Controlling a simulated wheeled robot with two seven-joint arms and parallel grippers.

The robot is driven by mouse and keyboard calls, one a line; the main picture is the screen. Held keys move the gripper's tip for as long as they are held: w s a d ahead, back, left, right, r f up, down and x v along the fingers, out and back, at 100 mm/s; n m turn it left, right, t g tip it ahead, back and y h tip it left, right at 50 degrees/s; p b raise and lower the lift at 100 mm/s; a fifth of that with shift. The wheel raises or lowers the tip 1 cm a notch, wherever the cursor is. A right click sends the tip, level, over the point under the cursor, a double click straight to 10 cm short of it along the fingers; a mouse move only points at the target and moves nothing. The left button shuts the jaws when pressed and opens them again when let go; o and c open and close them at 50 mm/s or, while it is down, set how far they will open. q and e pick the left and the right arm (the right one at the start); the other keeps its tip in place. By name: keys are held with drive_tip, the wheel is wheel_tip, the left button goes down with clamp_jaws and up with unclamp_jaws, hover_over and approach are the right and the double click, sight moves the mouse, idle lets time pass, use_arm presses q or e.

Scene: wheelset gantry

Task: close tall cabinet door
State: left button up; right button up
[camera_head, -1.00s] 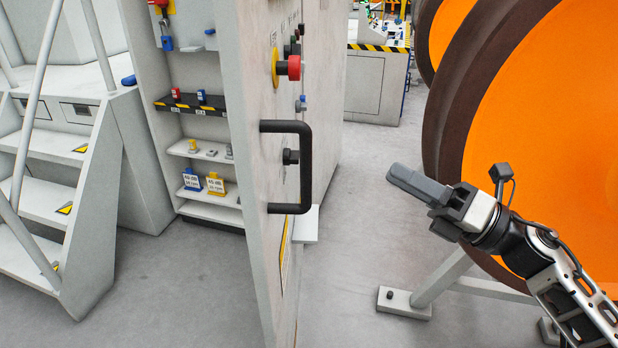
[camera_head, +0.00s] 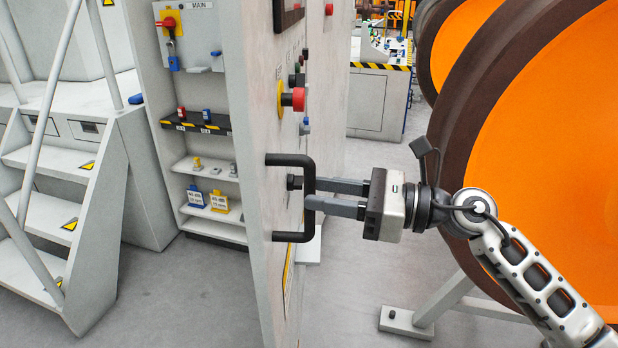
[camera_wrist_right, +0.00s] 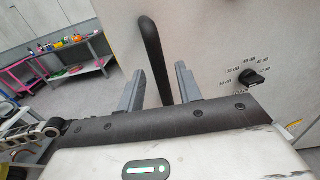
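The tall cabinet's door (camera_head: 270,210) stands open, swung out toward me. A black bar handle (camera_head: 290,237) is on its outer face. My right gripper (camera_head: 308,194) is at the handle with its two fingers apart. In the right wrist view the handle (camera_wrist_right: 151,55) runs between the open fingers (camera_wrist_right: 160,85), with space on both sides. I cannot tell whether either finger touches it. The cabinet's inside (camera_head: 205,145) shows shelves with small locks and tags. My left gripper is not in view.
Grey stairs with a railing (camera_head: 50,208) stand at the left. Large orange wheels with brown rims (camera_head: 560,120) fill the right, on a stand with a grey foot (camera_head: 405,322). The door carries a red button (camera_head: 297,99) and a black knob (camera_wrist_right: 258,78).

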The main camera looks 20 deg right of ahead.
sight(309, 229)
drive_tip(key=shift+p+x, duration=0.35)
drive_tip(key=shift+x, duration=1.2)
drive_tip(key=shift+c, duration=0.3)
clamp_jaws()
